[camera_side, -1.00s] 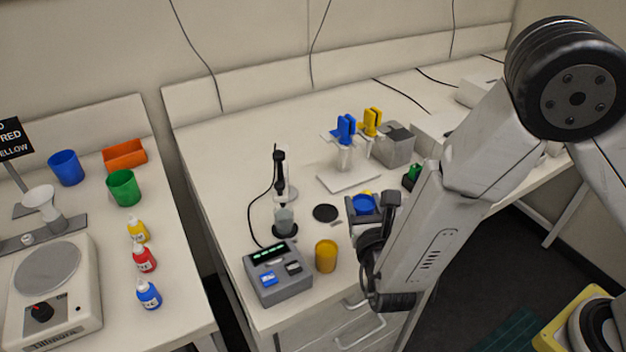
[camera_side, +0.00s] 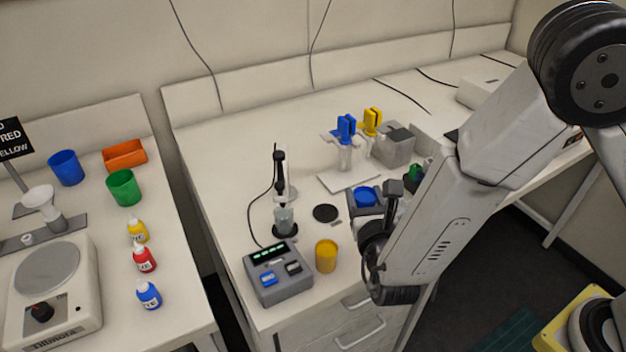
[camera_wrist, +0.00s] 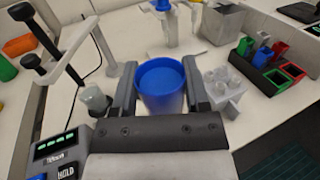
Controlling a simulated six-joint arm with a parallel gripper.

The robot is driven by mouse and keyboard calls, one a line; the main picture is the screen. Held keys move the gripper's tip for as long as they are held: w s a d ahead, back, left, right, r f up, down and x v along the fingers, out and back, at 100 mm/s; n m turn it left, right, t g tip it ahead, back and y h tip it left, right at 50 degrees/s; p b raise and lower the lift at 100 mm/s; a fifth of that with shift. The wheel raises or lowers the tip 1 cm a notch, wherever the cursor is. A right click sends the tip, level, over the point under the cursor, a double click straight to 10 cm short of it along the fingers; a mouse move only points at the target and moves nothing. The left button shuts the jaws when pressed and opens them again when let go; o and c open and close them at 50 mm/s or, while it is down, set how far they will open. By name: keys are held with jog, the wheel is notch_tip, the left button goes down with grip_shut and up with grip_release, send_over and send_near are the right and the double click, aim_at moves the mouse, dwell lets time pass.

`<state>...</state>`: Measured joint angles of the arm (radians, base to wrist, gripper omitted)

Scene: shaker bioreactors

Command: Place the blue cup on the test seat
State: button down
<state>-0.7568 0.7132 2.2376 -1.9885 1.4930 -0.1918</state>
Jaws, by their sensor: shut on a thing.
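The blue cup (camera_wrist: 162,90) is between the two dark fingers of my gripper (camera_side: 372,201). It is upright, its blue top facing the wrist camera. In the side view the blue cup (camera_side: 366,196) shows only partly, with fingers and arm hiding the rest. I cannot tell its height above the bench. A flat black disc (camera_side: 326,213), possibly the test seat, lies on the bench left of the cup, apart from it. The disc does not show clearly in the wrist view.
A yellow cup (camera_side: 326,256) stands near the front edge beside a grey meter (camera_side: 278,271). A stirrer stand with a probe (camera_side: 285,205) is left of the disc. A blue-and-yellow clamp stand (camera_side: 346,150) stands behind. A white holed block (camera_wrist: 222,88) is right of the cup.

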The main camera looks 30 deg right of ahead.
jog(key=shift+d+r, duration=0.1)
jog(key=shift+w+d+r+n+t+y, duration=0.1)
jog(key=shift+d+r+n+t+y, duration=0.35)
jog(key=shift+y, duration=0.25)
jog(key=shift+d+r+n+y, duration=0.35)
jog(key=shift+r+n+y, duration=0.2)
jog(key=shift+y, duration=0.25)
jog(key=shift+s+d+r+n+t+y, duration=0.1)
jog(key=shift+s+d+r+n+y, duration=0.2)
jog(key=shift+y, duration=0.35)
jog(key=shift+s+d+r+n+t+y, duration=0.1)
jog(key=shift+s+r+n+y, duration=0.1)
jog(key=shift+s+n+y, duration=0.3)
jog(key=shift+s+d+r+n+t+y, duration=0.1)
jog(key=shift+s+d+r+n+y, duration=0.15)
jog(key=shift+y, duration=0.5)
jog(key=shift+a, duration=0.1)
jog(key=shift+w, duration=0.1)
